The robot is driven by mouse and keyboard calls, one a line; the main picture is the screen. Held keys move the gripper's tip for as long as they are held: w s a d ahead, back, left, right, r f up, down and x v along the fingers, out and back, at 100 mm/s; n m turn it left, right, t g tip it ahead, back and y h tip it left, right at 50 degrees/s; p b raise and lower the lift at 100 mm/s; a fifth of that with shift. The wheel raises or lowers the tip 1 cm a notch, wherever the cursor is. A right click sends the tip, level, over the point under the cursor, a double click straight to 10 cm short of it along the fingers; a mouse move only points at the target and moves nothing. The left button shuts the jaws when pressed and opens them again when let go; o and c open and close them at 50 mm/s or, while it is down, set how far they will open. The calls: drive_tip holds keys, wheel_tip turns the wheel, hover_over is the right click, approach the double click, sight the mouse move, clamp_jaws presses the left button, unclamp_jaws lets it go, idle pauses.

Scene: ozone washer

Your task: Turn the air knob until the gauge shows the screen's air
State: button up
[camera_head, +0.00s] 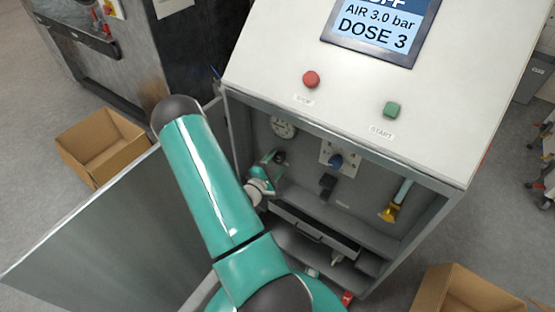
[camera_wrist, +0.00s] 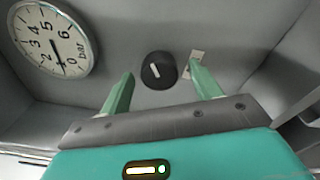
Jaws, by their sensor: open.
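The screen (camera_head: 375,28) on the sloped panel reads AIR 3.0 bar and DOSE 3. The round white air gauge (camera_wrist: 52,40) is at the upper left in the wrist view, and its needle points close to the 0 end of the scale. It also shows in the head view (camera_head: 283,127), too small to read. A black knob (camera_wrist: 154,82) with a white mark is right of the gauge. My gripper (camera_wrist: 162,74) is open, its two green fingers apart on either side of the knob in the picture. I cannot tell whether they touch it.
The cabinet's open door (camera_head: 110,235) stands to the left. Red (camera_head: 311,79) and green (camera_head: 392,109) buttons sit on top. Cardboard boxes (camera_head: 100,145) stand on the floor.

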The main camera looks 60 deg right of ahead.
drive_tip(key=shift+d, duration=1)
drive_tip(key=c, duration=1)
drive_tip(key=shift+m, duration=0.3)
